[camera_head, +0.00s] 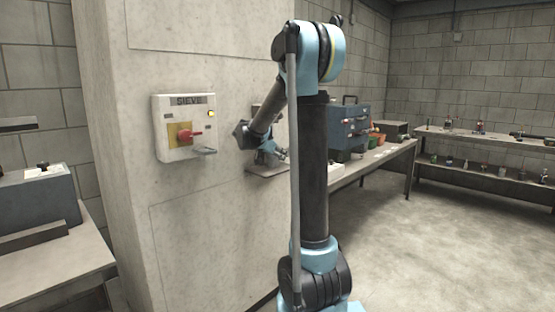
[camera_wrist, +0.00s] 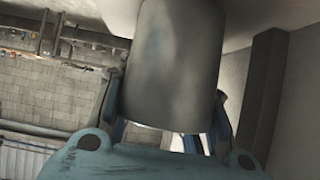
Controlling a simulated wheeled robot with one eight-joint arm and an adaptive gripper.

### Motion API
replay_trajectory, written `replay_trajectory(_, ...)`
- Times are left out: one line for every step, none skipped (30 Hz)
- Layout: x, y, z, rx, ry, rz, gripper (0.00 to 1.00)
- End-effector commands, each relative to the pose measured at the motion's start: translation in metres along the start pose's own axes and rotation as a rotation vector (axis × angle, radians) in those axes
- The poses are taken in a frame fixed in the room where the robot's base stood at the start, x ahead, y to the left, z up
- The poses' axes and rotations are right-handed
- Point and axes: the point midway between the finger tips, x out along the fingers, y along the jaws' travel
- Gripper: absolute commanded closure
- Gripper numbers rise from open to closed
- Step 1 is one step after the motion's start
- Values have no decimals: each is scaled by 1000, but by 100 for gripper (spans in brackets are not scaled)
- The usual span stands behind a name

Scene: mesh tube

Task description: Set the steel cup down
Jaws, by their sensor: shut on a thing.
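The steel cup (camera_wrist: 178,65) is a plain grey cylinder that fills the upper middle of the wrist view. My gripper (camera_wrist: 170,105) has its fingers on both sides of the cup and is shut on it. In the head view my gripper (camera_head: 272,152) is small and partly hidden behind my arm, close to the concrete pillar and just above a small ledge (camera_head: 268,171). The cup cannot be made out clearly in the head view. Whether it touches the ledge cannot be told.
A white switch box (camera_head: 172,146) marked SIEVE, with a red knob, is on the pillar (camera_head: 215,225) left of my gripper. A bench (camera_head: 375,163) with a blue-grey machine (camera_head: 348,125) stands behind my arm. Shelves (camera_head: 485,178) with small items stand at right. The floor (camera_head: 440,250) between is clear.

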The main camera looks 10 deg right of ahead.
Motion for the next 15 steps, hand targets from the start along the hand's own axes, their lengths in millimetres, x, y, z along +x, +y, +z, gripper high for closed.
replay_trajectory(0,-8,0,-1,0,-2,100)
replay_trajectory(0,-12,0,-1,1,-2,100)
replay_trajectory(1,-12,2,0,0,-1,100)
replay_trajectory(2,-11,4,0,0,-1,100)
replay_trajectory(3,-11,5,0,0,-1,100)
replay_trajectory(3,-11,6,0,0,-1,100)
replay_trajectory(3,-11,6,0,0,-1,100)
replay_trajectory(3,-11,6,0,0,-1,100)
replay_trajectory(3,-11,6,0,0,-1,100)
replay_trajectory(3,-11,6,0,0,-1,100)
replay_trajectory(3,-11,6,0,0,-1,100)
replay_trajectory(3,-11,6,0,0,-1,100)
replay_trajectory(3,-11,6,-1,0,-1,100)
replay_trajectory(4,-11,7,-1,0,-1,100)
replay_trajectory(4,-11,7,-1,0,-1,67)
